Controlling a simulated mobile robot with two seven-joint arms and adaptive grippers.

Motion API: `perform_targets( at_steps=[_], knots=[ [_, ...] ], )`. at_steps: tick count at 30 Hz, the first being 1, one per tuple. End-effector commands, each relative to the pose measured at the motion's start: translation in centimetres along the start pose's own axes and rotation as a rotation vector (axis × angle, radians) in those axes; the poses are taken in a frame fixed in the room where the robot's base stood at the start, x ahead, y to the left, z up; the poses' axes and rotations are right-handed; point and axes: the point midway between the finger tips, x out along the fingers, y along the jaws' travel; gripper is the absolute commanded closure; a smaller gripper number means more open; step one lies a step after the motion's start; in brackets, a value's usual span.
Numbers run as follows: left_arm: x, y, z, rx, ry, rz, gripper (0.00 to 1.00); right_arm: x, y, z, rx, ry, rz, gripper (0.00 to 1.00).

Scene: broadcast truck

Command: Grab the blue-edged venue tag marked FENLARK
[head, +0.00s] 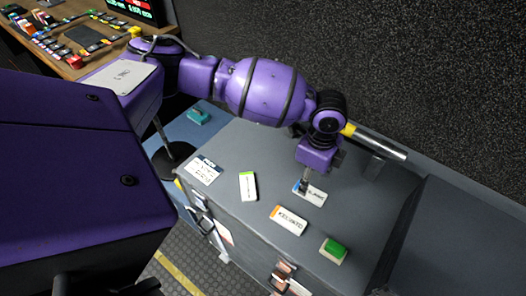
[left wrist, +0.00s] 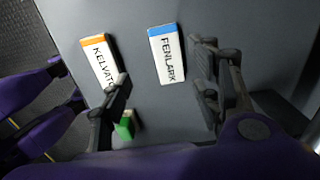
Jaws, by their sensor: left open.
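The blue-edged white tag marked FENLARK (left wrist: 167,58) lies flat on the grey case top. In the head view the same tag (head: 316,195) is partly covered by my left gripper (head: 303,186), which points down over its blue end. In the left wrist view my left gripper (left wrist: 160,68) is open, with the tag showing between its two fingers and nearer the right one. Nothing is held. I cannot tell how high the fingertips are above the tag. My right gripper is not in view.
An orange-edged tag reading KELVATO (head: 289,220) lies close by. A green-edged tag (head: 248,187), a written white card (head: 203,170) and a green block (head: 333,251) are also on the case top (head: 365,225). A metal tube (head: 380,144) runs behind my wrist.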

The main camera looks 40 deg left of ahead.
Motion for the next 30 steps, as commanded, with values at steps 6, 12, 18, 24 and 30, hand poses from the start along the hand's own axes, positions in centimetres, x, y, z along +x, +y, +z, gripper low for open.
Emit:
perform_targets(
  at_steps=[6,12,18,24,30],
  knots=[
    [1.5,-0.1,0.0,0.000,-0.003,0.001,0.43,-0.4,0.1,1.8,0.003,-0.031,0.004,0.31],
    [3.8,-0.4,-0.3,0.000,-0.002,0.002,0.43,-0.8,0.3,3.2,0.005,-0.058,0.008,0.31],
    [6.8,-0.8,-0.6,0.000,-0.003,0.002,0.43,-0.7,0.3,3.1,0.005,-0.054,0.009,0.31],
    [7.9,-0.8,-0.6,-0.001,-0.002,0.000,0.43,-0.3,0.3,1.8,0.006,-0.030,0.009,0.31],
    [7.8,-0.8,-0.6,-0.001,-0.002,0.000,0.48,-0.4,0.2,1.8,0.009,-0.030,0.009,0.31]
  ],
)
